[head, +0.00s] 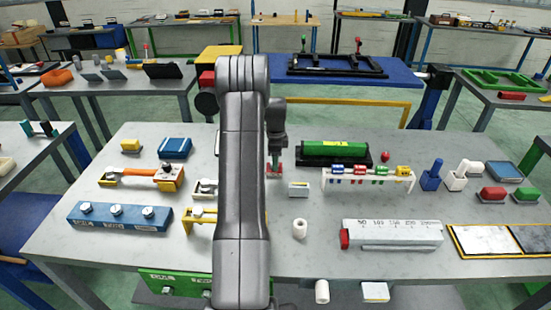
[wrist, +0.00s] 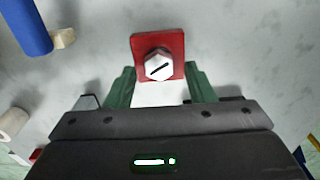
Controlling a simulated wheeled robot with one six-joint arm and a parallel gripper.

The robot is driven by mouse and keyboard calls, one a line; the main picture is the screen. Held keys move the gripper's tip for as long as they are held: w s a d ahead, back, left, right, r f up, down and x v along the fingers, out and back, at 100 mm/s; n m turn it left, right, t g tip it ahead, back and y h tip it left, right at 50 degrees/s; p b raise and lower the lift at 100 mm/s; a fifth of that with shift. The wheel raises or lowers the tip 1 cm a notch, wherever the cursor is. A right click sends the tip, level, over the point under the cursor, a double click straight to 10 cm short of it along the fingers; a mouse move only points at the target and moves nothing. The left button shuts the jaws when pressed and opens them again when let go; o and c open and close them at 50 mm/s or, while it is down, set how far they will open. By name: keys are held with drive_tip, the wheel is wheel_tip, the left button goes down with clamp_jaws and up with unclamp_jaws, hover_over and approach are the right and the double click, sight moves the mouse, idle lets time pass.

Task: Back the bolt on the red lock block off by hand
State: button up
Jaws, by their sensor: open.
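The red lock block (wrist: 176,42) is a small red plate in the upper middle of the wrist view. A pale hex-headed bolt (wrist: 158,64) with a dark line across its face stands on it. My gripper (wrist: 160,76) is open, with one green finger on each side of the block's lower part. The bolt head lies between the fingertips in the picture, with a gap on both sides. I cannot tell how far above the block the tips are.
A blue cylinder (wrist: 27,27) lies upper left in the wrist view.

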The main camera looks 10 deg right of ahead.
drive_tip(key=shift+f, duration=0.25)
drive_tip(key=c, duration=1)
